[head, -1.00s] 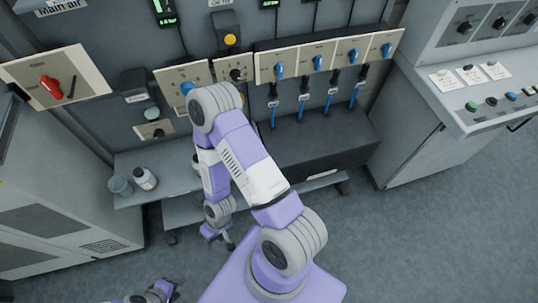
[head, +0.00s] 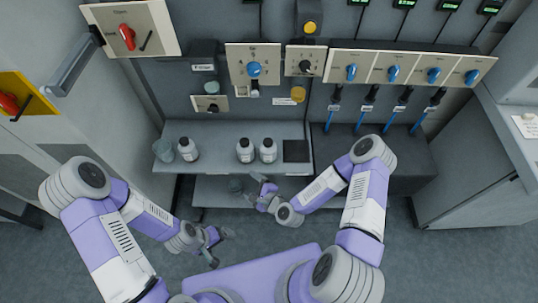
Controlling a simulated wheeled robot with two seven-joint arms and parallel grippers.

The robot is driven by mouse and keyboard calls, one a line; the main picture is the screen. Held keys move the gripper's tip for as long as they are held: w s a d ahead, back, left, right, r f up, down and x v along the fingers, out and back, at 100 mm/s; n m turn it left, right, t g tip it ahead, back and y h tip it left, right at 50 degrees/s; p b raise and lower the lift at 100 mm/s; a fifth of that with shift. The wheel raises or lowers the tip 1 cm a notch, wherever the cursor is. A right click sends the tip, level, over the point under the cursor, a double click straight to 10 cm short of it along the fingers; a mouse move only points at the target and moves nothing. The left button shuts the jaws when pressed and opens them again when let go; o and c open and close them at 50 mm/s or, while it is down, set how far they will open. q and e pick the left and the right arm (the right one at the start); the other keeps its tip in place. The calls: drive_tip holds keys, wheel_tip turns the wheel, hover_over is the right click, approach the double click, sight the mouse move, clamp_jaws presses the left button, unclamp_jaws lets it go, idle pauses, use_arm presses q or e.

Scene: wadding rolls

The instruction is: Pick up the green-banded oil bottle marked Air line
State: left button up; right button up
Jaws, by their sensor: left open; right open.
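Three small white bottles with dark caps stand upright on the grey shelf (head: 215,134) in the head view: a left one (head: 187,149), a middle one (head: 245,150) and a right one (head: 268,150). Their bands and markings are too small to read, so I cannot tell which is the green-banded Air line bottle. My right gripper (head: 253,188) is open and empty, in front of the shelf's front edge and below the middle and right bottles in the picture. My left gripper (head: 221,247) is open and empty, lower and farther from the shelf.
A grey cup (head: 163,150) stands left of the left bottle. A dark square (head: 296,151) lies right of the right bottle. Switch panels (head: 253,65) and blue-ended cables (head: 366,118) are on the wall above. A lower shelf (head: 320,189) lies underneath. The shelf between left and middle bottles is clear.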

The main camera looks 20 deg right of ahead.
sight(268, 146)
drive_tip(key=w+d+r+m+t+h, duration=0.1)
drive_tip(key=d+m+t+h, duration=0.1)
drive_tip(key=m, duration=0.3)
drive_tip(key=w+d+r+m+t+h+b, duration=0.1)
drive_tip(key=w+d+m+t+h, duration=0.1)
drive_tip(key=d+m, duration=0.2)
drive_tip(key=w+d+r+m+t+h+b, duration=0.1)
drive_tip(key=w+d+m+t+h, duration=0.1)
drive_tip(key=m, duration=0.3)
drive_tip(key=shift+w+d+r+m, duration=0.15)
drive_tip(key=shift+d+r+m, duration=0.15)
drive_tip(key=shift+d+m, duration=0.1)
drive_tip(key=shift+w+d+r+m+t+h, duration=0.1)
drive_tip(key=shift+w+d+m+t+h, duration=0.15)
drive_tip(key=shift+h, duration=0.25)
drive_tip(key=w+b, duration=0.2)
drive_tip(key=w, duration=0.5)
drive_tip(key=shift+d, duration=0.1)
drive_tip(key=shift+c, duration=0.3)
drive_tip(key=c, duration=0.8)
